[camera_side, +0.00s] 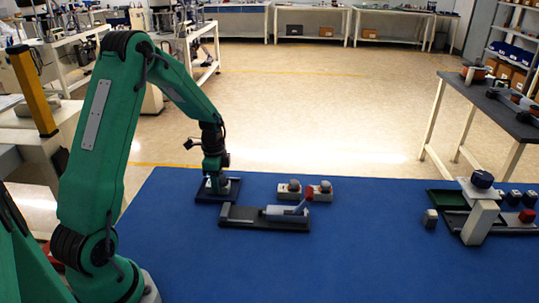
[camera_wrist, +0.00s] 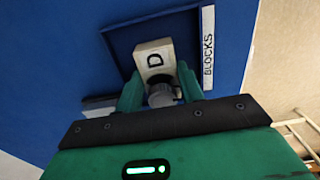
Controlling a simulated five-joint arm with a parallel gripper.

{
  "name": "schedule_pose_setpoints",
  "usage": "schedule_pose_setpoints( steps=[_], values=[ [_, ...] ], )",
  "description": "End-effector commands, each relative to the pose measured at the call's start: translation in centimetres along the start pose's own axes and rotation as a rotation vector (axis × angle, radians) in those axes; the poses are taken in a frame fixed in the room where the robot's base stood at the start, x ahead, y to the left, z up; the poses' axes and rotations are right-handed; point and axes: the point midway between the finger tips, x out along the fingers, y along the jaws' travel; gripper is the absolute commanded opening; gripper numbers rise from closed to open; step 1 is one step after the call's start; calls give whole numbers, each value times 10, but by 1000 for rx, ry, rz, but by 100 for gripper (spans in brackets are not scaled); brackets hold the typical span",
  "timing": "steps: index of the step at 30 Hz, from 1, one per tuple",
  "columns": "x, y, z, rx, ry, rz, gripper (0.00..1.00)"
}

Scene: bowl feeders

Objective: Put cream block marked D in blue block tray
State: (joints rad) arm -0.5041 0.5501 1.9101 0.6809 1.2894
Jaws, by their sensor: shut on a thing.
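The blue block tray (camera_wrist: 117,38), with a white BLOCKS label, lies below the block in the wrist view. In the side view the tray (camera_side: 204,198) is dark and sits on the blue table, with my gripper (camera_side: 216,181) low over it. The block appears within the tray's outline. Whether it touches the tray floor cannot be told.
A green tray (camera_side: 446,199), a white stand (camera_side: 480,222) and a small block (camera_side: 430,219) are farther right. The table's front middle is clear.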

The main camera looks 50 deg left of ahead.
Motion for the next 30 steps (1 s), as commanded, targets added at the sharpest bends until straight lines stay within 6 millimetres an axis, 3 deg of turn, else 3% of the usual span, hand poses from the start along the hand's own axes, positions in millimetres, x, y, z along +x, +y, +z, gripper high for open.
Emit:
schedule_pose_setpoints(
  steps=[1, 4, 20, 30],
  values=[
    [1, 0, 0, 0, 0, 1, 42],
    [0, 0, 0, 0, 0, 1, 60],
    [-9, 0, 0, 0, 0, 0, 60],
    [-54, -1, 0, 0, 1, -5, 60]
  ],
)
